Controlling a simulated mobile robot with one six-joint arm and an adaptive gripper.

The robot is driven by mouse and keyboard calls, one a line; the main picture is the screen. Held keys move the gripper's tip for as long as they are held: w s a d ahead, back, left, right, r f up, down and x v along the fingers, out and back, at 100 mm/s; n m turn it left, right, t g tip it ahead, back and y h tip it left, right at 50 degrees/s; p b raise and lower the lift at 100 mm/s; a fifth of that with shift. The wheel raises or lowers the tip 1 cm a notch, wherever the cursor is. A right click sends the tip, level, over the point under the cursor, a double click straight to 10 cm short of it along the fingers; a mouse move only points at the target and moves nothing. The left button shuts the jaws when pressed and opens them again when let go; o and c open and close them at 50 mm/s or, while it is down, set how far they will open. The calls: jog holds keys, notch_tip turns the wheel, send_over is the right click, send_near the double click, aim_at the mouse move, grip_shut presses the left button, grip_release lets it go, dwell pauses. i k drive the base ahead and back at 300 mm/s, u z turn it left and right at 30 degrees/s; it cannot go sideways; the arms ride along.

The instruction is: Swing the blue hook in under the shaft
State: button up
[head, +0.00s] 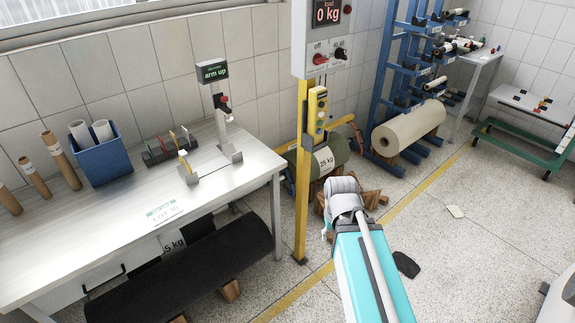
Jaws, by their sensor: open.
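My arm reaches in from the bottom right, and its grey joint shows in front of the wooden chocks. My gripper is hidden beyond my own arm. I cannot make out a blue hook; it may be hidden by my arm or the post. I cannot pick out the shaft for certain. A grey-green roll (335,152) with a kg label lies on the floor behind the yellow post (302,200). An orange bar (341,121) shows above this roll.
The load display (327,11) reads 0 kg. A cream roll (412,122) lies by the blue rack (385,75). A black roll (190,270) lies below the white bench (110,240). A dark patch (406,265) lies right of my arm. Open floor spreads at right.

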aim_at(292, 195)
jog(key=z, duration=0.4)
jog(key=i, duration=0.7)
jog(key=z, duration=0.95)
jog(key=i, duration=2.1)
jog(key=u, duration=1.15)
jog(key=i, duration=0.5)
jog(key=u, duration=0.3)
